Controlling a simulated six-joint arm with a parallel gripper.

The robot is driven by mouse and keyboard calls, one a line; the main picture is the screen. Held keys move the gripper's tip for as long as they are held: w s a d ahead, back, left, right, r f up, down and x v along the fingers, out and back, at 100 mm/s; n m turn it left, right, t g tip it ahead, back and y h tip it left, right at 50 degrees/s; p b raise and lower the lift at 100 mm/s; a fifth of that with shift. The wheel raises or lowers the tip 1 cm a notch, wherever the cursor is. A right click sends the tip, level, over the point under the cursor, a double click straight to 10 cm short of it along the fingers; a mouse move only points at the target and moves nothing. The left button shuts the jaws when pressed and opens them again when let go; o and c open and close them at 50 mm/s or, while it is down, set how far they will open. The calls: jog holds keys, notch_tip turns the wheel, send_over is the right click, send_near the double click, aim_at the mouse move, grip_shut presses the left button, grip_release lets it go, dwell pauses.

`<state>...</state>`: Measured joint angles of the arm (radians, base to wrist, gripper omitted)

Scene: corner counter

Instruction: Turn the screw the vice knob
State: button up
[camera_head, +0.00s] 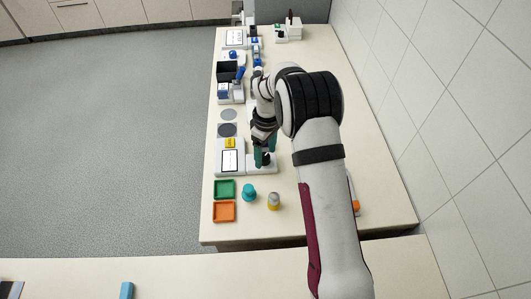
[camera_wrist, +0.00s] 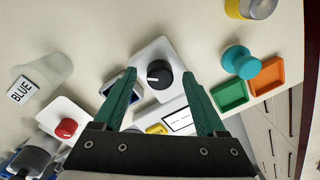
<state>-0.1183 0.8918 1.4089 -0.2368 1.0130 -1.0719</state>
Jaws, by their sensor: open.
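A round black knob (camera_wrist: 159,74) with a pale pointer mark sits on a white square plate (camera_wrist: 148,55) in the wrist view. I take it for the vice knob; no vice jaws can be made out. My gripper (camera_wrist: 160,80) has two green fingers, spread apart, one on each side of the knob with clear gaps. Nothing is held between them. In the head view my gripper (camera_head: 265,158) points down over the white base (camera_head: 254,169), and its fingers largely hide the knob. Whether the fingertips are level with the knob cannot be told.
A white device with a screen (camera_head: 229,160) stands left of the gripper. Green (camera_head: 224,190) and orange (camera_head: 223,211) trays, a teal knobbed object (camera_head: 249,193) and a yellow-grey cylinder (camera_head: 274,202) stand nearer. A red knob (camera_wrist: 66,129) and a cup labelled BLUE (camera_wrist: 52,70) are left in the wrist view.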

jog(key=shift+f, duration=0.5)
grip_shut()
